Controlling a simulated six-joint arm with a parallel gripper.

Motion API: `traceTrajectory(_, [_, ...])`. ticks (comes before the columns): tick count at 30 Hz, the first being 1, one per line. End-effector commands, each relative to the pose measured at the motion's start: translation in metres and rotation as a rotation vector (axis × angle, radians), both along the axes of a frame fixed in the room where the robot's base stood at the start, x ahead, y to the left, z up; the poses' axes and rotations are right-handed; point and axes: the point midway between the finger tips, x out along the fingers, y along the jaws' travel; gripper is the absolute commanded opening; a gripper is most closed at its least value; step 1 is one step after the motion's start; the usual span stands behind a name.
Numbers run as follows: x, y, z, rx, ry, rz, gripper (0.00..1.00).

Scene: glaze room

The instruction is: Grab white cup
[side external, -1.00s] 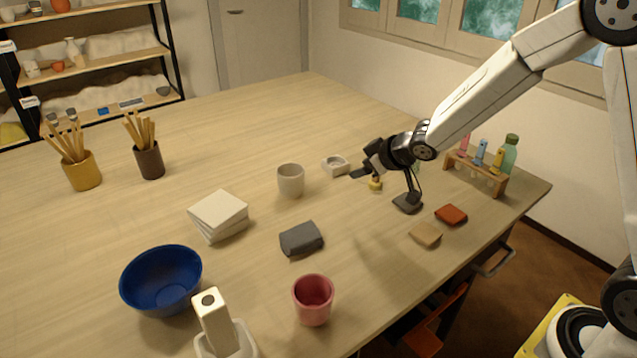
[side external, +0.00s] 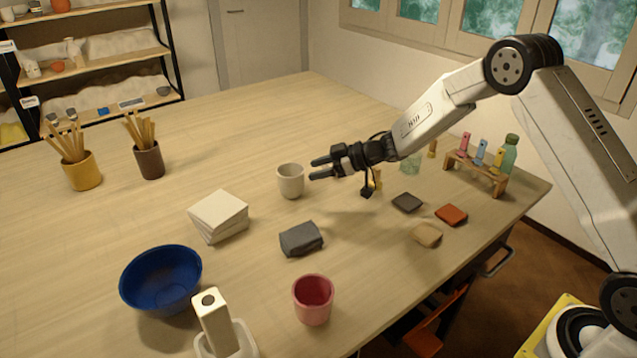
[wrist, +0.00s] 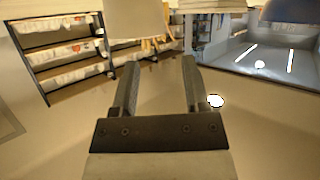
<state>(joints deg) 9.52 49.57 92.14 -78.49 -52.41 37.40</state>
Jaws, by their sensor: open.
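The white cup (side external: 290,183) stands upright on the table, just left of my gripper in the side external view. My gripper (side external: 316,170) is open and empty. It is held roughly level, its two fingers pointing left towards the cup, with a small gap between fingertips and cup. In the wrist view, my open fingers (wrist: 160,75) reach upward, and a pale shape that looks like the cup (wrist: 136,22) lies beyond them, cut off by the top edge.
A blue bowl (side external: 161,280) and a pink cup (side external: 313,299) stand at the front. Table behind the cup is clear.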

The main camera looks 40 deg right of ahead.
Motion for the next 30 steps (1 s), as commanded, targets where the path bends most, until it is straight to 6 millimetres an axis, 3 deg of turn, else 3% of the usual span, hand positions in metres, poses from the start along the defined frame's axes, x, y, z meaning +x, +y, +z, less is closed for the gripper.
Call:
traceTrajectory(20, [0.02, 0.023, -0.013, -0.001, 0.001, 0.0, 0.58])
traceTrajectory(30, [0.041, 0.046, -0.026, -0.002, 0.001, -0.001, 0.58])
